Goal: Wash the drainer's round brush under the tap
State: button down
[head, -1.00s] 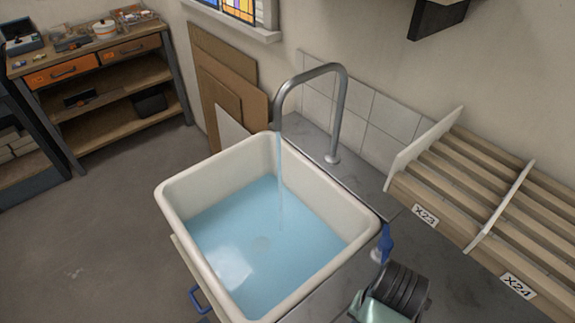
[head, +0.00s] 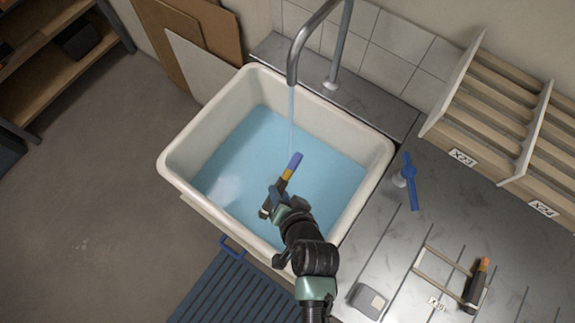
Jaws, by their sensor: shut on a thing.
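My gripper (head: 277,198) is over the sink (head: 175,160), shut on a brush with a dark handle, a yellow band and a blue-violet tip (head: 294,161). The brush tilts, its tip pointing up and toward the tap. The tap (head: 346,40) arches over the sink, and a thin stream of water (head: 291,115) falls from it close to the brush's tip. I cannot tell whether the water touches the tip. A drainer (head: 424,277) lies on the right worktop with another dark brush with an orange tip (head: 475,286) at its right side. The bristle shapes are too small to tell.
Blue water (head: 225,180) stands in the sink. A blue tap lever (head: 411,182) stands right of it. A small grey block (head: 369,300) is on the grooved worktop (head: 400,255). A slatted rack (head: 500,110) stands at the back right. A blue mat (head: 235,290) lies in front.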

jog(key=shift+s+d+r+m+t, duration=0.25)
jog(key=shift+d+r+m+t, duration=0.3)
jog(key=shift+d+r, duration=0.3)
jog(key=w+a+f+b, duration=0.1)
jog(key=w+a+b, duration=0.1)
jog(key=w, duration=0.4)
jog(key=w+a+f+b, duration=0.2)
jog(key=w, duration=0.5)
jog(key=shift+w+b, duration=0.2)
jog(key=shift+b, duration=0.15)
jog(key=shift+d, duration=0.1)
jog(key=shift+w+d, duration=0.15)
jog(key=shift+d, duration=0.3)
jog(key=shift+a, duration=0.6)
jog(key=shift+d, duration=0.15)
jog(key=shift+d, duration=0.45)
